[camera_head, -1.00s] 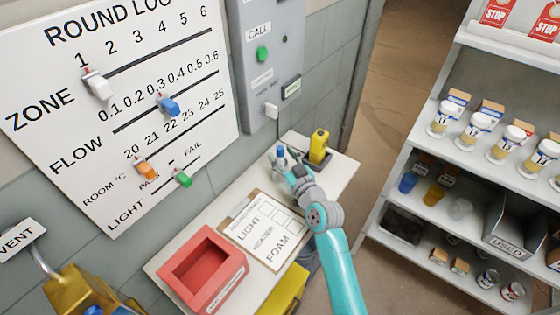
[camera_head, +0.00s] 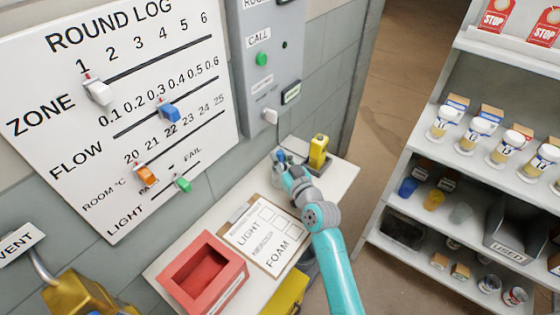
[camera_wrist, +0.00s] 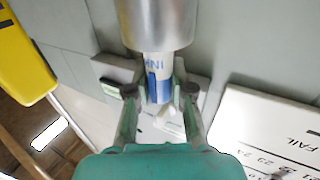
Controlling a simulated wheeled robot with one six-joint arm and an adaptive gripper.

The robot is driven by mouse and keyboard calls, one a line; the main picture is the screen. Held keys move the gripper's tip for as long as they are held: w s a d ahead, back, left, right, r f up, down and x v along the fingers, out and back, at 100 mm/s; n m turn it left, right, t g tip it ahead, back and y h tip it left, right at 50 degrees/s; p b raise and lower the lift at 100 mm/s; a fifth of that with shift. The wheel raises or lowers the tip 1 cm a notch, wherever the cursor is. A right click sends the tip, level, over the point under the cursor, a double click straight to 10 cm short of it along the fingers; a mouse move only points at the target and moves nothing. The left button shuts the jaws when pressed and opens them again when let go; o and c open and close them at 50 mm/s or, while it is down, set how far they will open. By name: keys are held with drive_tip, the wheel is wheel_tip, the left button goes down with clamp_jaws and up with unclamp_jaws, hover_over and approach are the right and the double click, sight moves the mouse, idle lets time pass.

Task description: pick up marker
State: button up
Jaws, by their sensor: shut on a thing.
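The marker (camera_wrist: 158,86), white with blue parts and some lettering, is between the two fingers of my gripper (camera_wrist: 160,92) in the wrist view. My gripper is shut on it. One end of the marker meets a metal cylinder (camera_wrist: 157,22), which looks like a cup; whether the marker is still inside it I cannot tell. In the head view my gripper (camera_head: 286,170) is over the far end of the white table, and the marker's blue end (camera_head: 279,153) shows small beside it. The rest of the marker is hidden by my gripper.
A yellow device (camera_head: 318,151) stands close to the right of my gripper. A clipboard (camera_head: 264,236) and a red tray (camera_head: 236,287) lie nearer on the table (camera_head: 340,180). The wall with the log board (camera_head: 130,60) is close on the left; shelves (camera_head: 425,160) stand right.

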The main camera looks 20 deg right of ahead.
wheel_tip(320, 180, up, 18)
idle(0.6)
drive_tip(key=shift+f, duration=0.1)
idle(0.4)
